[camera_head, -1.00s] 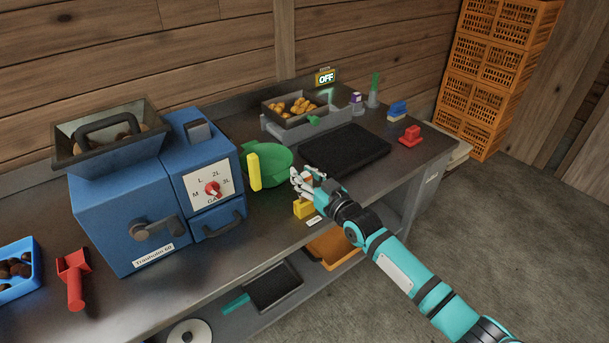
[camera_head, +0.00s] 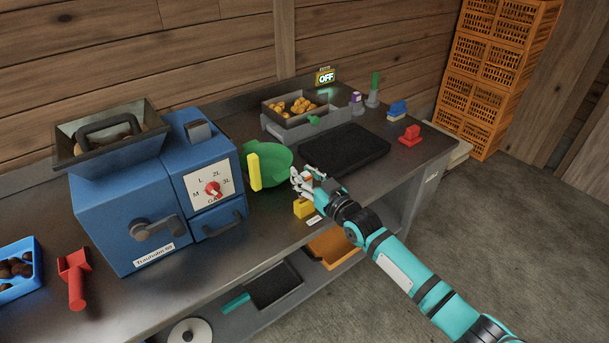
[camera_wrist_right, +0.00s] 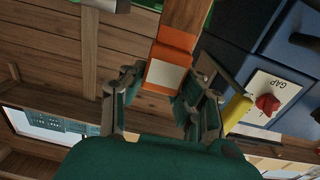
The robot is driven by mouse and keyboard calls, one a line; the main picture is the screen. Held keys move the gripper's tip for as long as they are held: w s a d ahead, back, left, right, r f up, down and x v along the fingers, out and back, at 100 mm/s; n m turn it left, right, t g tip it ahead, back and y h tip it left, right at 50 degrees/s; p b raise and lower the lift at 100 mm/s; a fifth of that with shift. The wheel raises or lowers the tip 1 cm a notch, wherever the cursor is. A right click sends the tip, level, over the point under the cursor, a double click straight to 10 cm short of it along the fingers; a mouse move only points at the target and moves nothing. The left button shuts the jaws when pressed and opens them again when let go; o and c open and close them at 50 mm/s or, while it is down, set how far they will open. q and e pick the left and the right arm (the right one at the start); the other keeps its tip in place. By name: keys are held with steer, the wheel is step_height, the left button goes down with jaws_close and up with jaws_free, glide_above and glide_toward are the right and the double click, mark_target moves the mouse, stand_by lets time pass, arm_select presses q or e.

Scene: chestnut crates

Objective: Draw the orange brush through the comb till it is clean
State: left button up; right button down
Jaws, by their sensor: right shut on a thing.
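My right gripper (camera_head: 303,180) is over the front part of the bench, shut on the orange brush (camera_wrist_right: 174,42). In the right wrist view the brush is an orange block with a paler face between the fingers (camera_wrist_right: 160,95). In the head view the fingers hide most of it. A small yellow block (camera_head: 302,209) stands on the bench just below the gripper, with a white label at its front; I cannot make out comb teeth on it. Whether the brush touches it cannot be told. My left gripper is not in view.
A blue machine (camera_head: 125,215) stands further left. A black mat (camera_head: 345,150) and a grey tray (camera_head: 270,127) of chestnuts lie behind. A red stamp-like piece (camera_head: 411,137) stands right.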

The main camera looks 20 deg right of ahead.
steer(key=shift+f, duration=0.25)
steer(key=shift+f+b, duration=2.05)
steer(key=shift+f, duration=0.3)
steer(key=shift+r, duration=0.15)
steer(key=shift+r+p, duration=3.05)
steer(key=shift+r, duration=0.15)
